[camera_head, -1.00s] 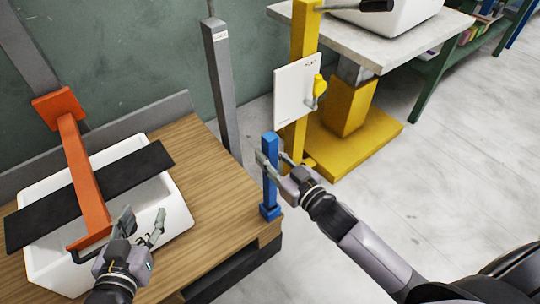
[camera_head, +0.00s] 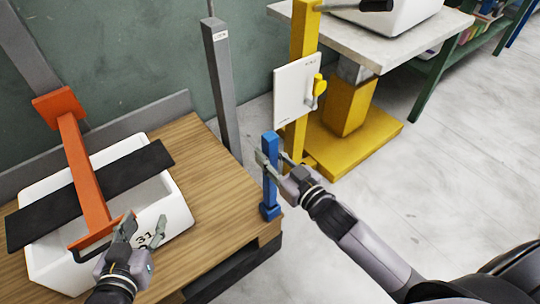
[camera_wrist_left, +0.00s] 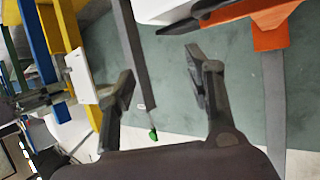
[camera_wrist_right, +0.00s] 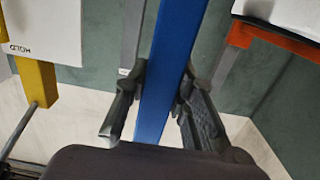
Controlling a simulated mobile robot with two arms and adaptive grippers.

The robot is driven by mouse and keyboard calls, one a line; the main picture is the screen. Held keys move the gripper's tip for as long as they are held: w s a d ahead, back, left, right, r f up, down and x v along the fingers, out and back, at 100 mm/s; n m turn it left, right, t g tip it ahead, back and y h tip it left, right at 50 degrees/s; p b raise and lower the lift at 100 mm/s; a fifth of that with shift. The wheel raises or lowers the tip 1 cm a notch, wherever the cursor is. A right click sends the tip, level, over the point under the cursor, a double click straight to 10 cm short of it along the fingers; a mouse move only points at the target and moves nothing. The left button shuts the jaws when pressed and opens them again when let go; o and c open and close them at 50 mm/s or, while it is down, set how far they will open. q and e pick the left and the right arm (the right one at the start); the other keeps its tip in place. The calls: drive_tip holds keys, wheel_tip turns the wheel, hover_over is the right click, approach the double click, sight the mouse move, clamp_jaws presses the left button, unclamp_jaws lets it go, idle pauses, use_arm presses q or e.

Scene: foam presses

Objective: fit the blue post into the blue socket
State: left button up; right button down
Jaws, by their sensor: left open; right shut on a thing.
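The blue post (camera_head: 269,180) stands upright at the right front corner of the wooden table. The blue socket (camera_head: 270,211) is at that corner, directly under the post. The post's lower end meets the socket in the picture, but I cannot tell how deep it sits. My right gripper (camera_head: 272,160) is shut on the post's upper part; the right wrist view shows the post (camera_wrist_right: 170,70) between its fingers. My left gripper (camera_head: 145,230) is open and empty over the white bin's front, beside the orange lever's lower end.
The white bin (camera_head: 180,210) sits on the wooden table (camera_head: 215,185), with a black bar (camera_head: 40,208) and orange lever (camera_head: 84,175) above it. A grey post (camera_head: 221,85) stands behind. A yellow stand (camera_head: 340,150) with a white panel (camera_head: 297,88) is beyond. Floor at right is clear.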

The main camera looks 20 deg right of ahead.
use_arm(q)
drive_tip(key=shift+w+r, duration=0.1)
drive_tip(key=shift+s+a+f+g+y+p, duration=0.15)
drive_tip(key=shift+s+a+f+g+p, duration=0.1)
drive_tip(key=shift+s+f+g, duration=0.4)
drive_tip(key=shift+s+a+f+g+y+p, duration=0.15)
drive_tip(key=shift+s+a+f+g, duration=0.2)
drive_tip(key=shift+f, duration=0.4)
drive_tip(key=shift+d, duration=0.1)
drive_tip(key=shift+w+d+r, duration=0.1)
drive_tip(key=shift+r, duration=0.1)
use_arm(e)
drive_tip(key=shift+f, duration=0.15)
use_arm(q)
drive_tip(key=shift+w+d+r+t, duration=0.2)
drive_tip(key=shift+r+t, duration=0.1)
drive_tip(key=shift+t, duration=0.1)
use_arm(e)
drive_tip(key=shift+f, duration=0.1)
use_arm(q)
drive_tip(key=shift+w+d+r+t+b, duration=0.25)
drive_tip(key=shift+w+r+t+b, duration=0.2)
drive_tip(key=shift+w+r+t, duration=0.45)
use_arm(e)
drive_tip(key=shift+f, duration=0.5)
use_arm(q)
drive_tip(key=shift+r+h, duration=0.4)
drive_tip(key=shift+r, duration=0.05)
use_arm(e)
drive_tip(key=shift+f, duration=0.15)
